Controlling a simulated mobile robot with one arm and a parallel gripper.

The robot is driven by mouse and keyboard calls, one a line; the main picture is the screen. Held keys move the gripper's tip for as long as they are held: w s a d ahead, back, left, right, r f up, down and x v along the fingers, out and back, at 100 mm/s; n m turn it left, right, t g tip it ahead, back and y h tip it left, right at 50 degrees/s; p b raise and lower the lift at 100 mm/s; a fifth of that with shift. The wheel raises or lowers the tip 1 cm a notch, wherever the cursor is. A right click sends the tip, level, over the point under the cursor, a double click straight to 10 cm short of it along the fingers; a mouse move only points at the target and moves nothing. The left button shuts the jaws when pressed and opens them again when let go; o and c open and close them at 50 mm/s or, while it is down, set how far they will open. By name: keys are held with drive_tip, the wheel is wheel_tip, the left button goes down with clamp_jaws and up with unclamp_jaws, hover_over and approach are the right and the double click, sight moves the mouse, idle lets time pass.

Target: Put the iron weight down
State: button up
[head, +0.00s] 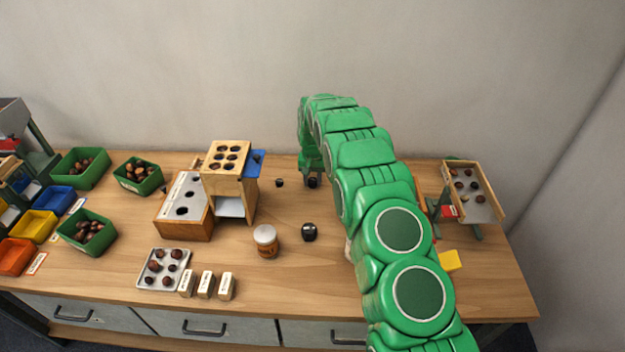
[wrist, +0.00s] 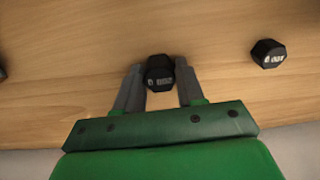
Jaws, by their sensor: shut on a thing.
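My gripper (head: 313,180) is at the back of the table, reaching down. In the wrist view its two fingers (wrist: 160,84) are shut on a black iron weight (wrist: 160,73) with pale markings on its face. The held weight also shows as a small dark shape in the head view (head: 313,183). It is at or close to the table top; I cannot tell whether it touches. A second, similar black weight (wrist: 268,53) stands apart on the wood; it is also in the head view (head: 279,183). A larger black weight (head: 309,232) stands nearer the front.
A wooden stand with holes (head: 228,158) and a jar (head: 265,241) are left of the gripper. A sloped tray (head: 473,190) stands at the right. Green bins (head: 88,232) and a chestnut tray (head: 163,268) are further left. Bare wood surrounds the held weight.

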sight(312, 179)
drive_tip(key=shift+f, duration=0.15)
drive_tip(key=o, duration=1.2)
wheel_tip(312, 179, up, 12)
drive_tip(key=s+d+r, duration=0.6)
drive_tip(key=s+r, duration=0.4)
drive_tip(key=s, duration=0.2)
drive_tip(key=s+d+r, duration=0.7)
drive_tip(key=s+r, duration=0.4)
drive_tip(key=s, duration=0.1)
drive_tip(key=shift+g, duration=0.9)
drive_tip(key=s+d, duration=0.2)
drive_tip(key=s, duration=1)
drive_tip(key=s+d+r, duration=0.1)
drive_tip(key=s+d, duration=0.1)
drive_tip(key=s, duration=1)
drive_tip(key=s+d, duration=0.2)
drive_tip(key=s, duration=1)
drive_tip(key=shift+r, duration=0.15)
